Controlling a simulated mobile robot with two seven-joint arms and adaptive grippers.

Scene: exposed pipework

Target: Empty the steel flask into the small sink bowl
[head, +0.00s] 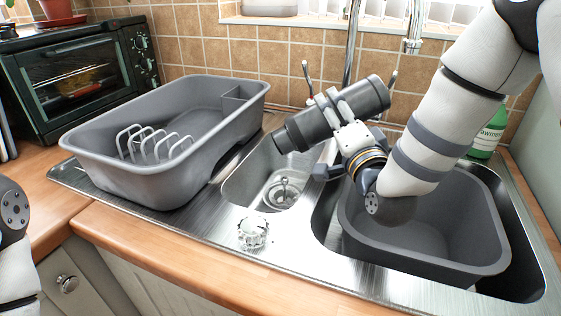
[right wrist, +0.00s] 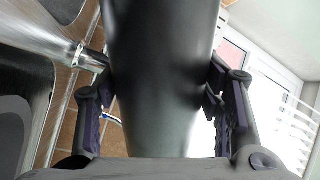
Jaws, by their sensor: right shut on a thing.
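The steel flask (head: 308,125) is a dark grey cylinder. It also fills the middle of the right wrist view (right wrist: 160,75). It is tilted, its narrower end low at the left and its wider end high at the right. My right gripper (head: 338,110) is shut around its middle, one finger on each side. The narrower end hangs above the far part of the small sink bowl (head: 250,185), apart from it. A drain strainer shows in that bowl. No liquid is seen leaving the flask. My left gripper is out of view; only part of the left arm shows.
A grey dish rack tub (head: 105,172) stands on the drainer at the left. A clear faceted object (head: 252,232) sits on the sink's front rim. A grey basin (head: 425,262) fills the large bowl at right. The tap (head: 412,40) and a green bottle (head: 486,135) are behind.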

